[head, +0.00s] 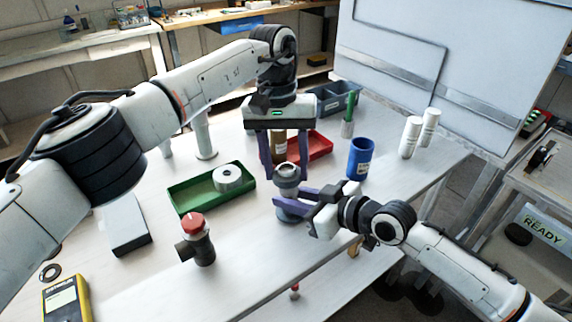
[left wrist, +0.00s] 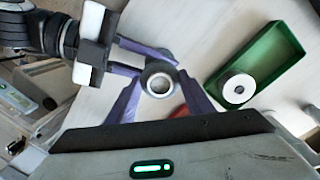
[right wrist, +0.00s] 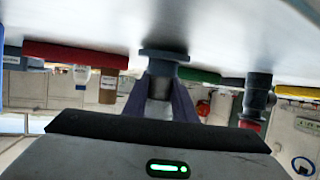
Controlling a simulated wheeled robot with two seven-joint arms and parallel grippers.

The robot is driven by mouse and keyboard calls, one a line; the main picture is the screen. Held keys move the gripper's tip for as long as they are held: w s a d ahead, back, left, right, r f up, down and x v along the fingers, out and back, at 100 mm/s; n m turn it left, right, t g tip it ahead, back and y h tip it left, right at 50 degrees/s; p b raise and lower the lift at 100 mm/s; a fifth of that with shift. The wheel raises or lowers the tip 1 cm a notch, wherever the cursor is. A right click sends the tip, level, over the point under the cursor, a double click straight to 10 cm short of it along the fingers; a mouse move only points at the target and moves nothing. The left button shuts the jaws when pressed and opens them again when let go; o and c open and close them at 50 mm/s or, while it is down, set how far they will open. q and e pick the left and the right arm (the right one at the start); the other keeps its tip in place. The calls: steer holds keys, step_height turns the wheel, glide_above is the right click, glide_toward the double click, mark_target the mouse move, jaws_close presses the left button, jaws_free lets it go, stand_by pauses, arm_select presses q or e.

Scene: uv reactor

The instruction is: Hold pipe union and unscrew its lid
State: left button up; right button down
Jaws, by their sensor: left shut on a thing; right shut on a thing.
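The grey pipe union (head: 287,190) stands upright on the table, with its round lid (head: 287,170) at the top. My left gripper (head: 286,173) reaches down from above and is shut on the lid, a finger on each side. My right gripper (head: 284,205) comes in from the right, low down, and is shut on the union's lower body. In the left wrist view the lid (left wrist: 160,83) shows from above as a ring between the fingers. In the right wrist view, which is upside down, the union's wide base (right wrist: 163,55) rests on the table, and the fingers flank the body.
A green tray (head: 180,202) with a white roll (head: 228,177) lies left of the union. A red tray (head: 322,151) is behind it, and a blue container (head: 360,160) stands to the right. A red-topped pipe fitting (head: 196,245) stands front left. The front table edge is near.

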arm_select(q)
steer(key=n, duration=0.7)
steer(key=shift+n, duration=0.4)
steer(key=n, duration=1.2)
steer(key=shift+n, duration=0.4)
steer(key=n, duration=0.8)
steer(key=shift+s, duration=0.1)
steer(key=n, duration=0.4)
steer(key=shift+r+n, duration=0.1)
steer(key=shift+n, duration=0.3)
steer(key=n, duration=1.5)
steer(key=shift+s+d, duration=0.1)
steer(key=n, duration=1)
steer(key=shift+r+n, duration=0.1)
steer(key=shift+n, duration=0.2)
steer(key=n, duration=0.4)
steer(key=shift+d, duration=0.1)
